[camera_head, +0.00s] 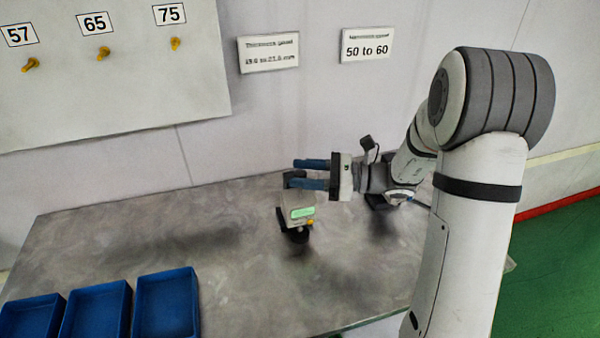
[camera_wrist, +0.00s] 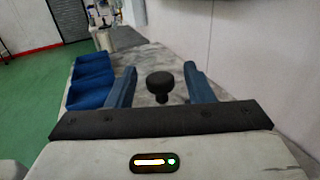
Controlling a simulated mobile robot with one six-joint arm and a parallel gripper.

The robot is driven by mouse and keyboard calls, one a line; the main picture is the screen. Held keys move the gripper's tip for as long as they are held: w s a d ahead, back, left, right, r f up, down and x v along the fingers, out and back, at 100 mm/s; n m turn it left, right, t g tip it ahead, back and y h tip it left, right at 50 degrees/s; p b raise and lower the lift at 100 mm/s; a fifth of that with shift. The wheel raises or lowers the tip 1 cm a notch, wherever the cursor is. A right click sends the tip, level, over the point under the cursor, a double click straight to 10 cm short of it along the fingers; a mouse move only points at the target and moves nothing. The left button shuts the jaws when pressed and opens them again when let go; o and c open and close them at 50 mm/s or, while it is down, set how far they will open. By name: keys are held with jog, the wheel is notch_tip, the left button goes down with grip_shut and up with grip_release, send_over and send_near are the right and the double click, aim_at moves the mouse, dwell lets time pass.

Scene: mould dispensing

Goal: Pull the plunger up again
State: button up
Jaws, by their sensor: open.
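The gauge (camera_head: 299,213) is a small grey device with a green display, standing on a dark base on the metal table. The plunger's round black knob (camera_wrist: 160,82) shows in the wrist view, with a short stem below it. My gripper (camera_head: 296,173) is level, at the gauge's top, with blue fingers. In the wrist view my gripper (camera_wrist: 161,90) is open, one finger on each side of the knob, with a gap on both sides. In the head view the fingers partly hide the knob, and I cannot tell how far up the plunger is.
Three blue trays (camera_head: 122,284) stand at the table's front left. The wall has a board (camera_head: 110,95) with yellow pegs labelled 57, 65 and 75, and two signs (camera_head: 366,45). The table (camera_head: 130,232) between trays and gauge is clear.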

jog(key=d, duration=0.6)
jog(key=shift+s+d+b, duration=0.35)
jog(key=shift+b, duration=0.1)
jog(key=s+a+f+n+g+h, duration=0.2)
jog(key=s+n+g+h, duration=0.2)
jog(key=s+n+h, duration=0.75)
jog(key=s+d+r+n+t+h, duration=0.1)
jog(key=s+d+n+t+h, duration=0.4)
jog(key=s+d+n+h, duration=0.1)
jog(key=s+d+n, duration=0.1)
jog(key=s+d, duration=0.1)
jog(key=d, duration=0.1)
jog(key=shift+d+n, duration=0.2)
jog(key=shift+n, duration=0.15)
